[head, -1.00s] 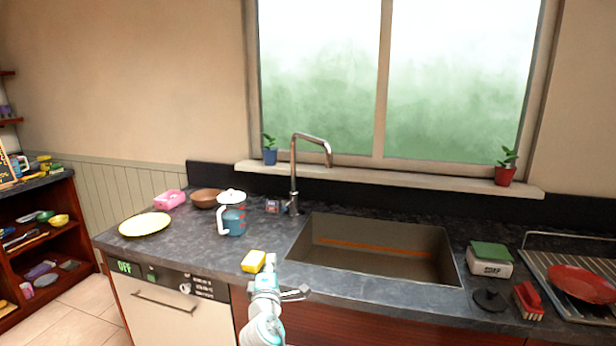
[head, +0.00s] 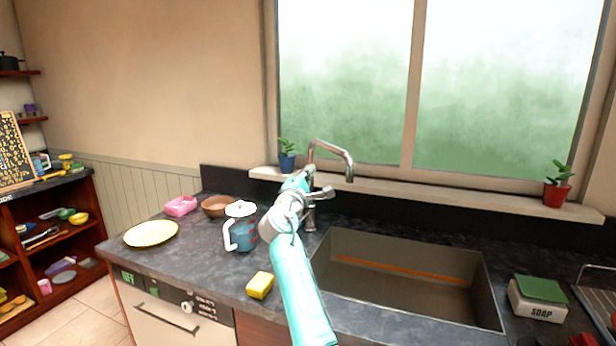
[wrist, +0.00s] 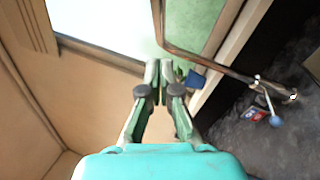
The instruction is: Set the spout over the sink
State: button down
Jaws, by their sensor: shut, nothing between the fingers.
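The metal faucet has a tall upright and a spout (head: 335,151) that bends to the right. Its tip hangs in front of the window, towards the sink (head: 410,262); I cannot tell whether it is over the basin. My gripper (head: 303,177) is raised at the upright's left front, and partly hides it. In the wrist view my gripper (wrist: 158,72) is shut and empty. The faucet's base and a small blue-tipped lever (wrist: 274,119) show at the right.
A blue plant pot (head: 287,163) stands on the sill behind my gripper. A blue pitcher with a white lid (head: 241,228) and a yellow sponge (head: 260,285) are on the counter left of my arm. A soap box (head: 538,300) is right of the sink.

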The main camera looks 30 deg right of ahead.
jog(key=w+d+r, duration=0.3)
jog(key=d, duration=0.4)
jog(key=shift+d, duration=0.35)
jog(key=shift+d, duration=0.1)
jog(key=shift+s+d, duration=0.2)
jog(key=shift+d, duration=0.8)
jog(key=shift+s+d, duration=0.2)
jog(key=shift+d, duration=0.75)
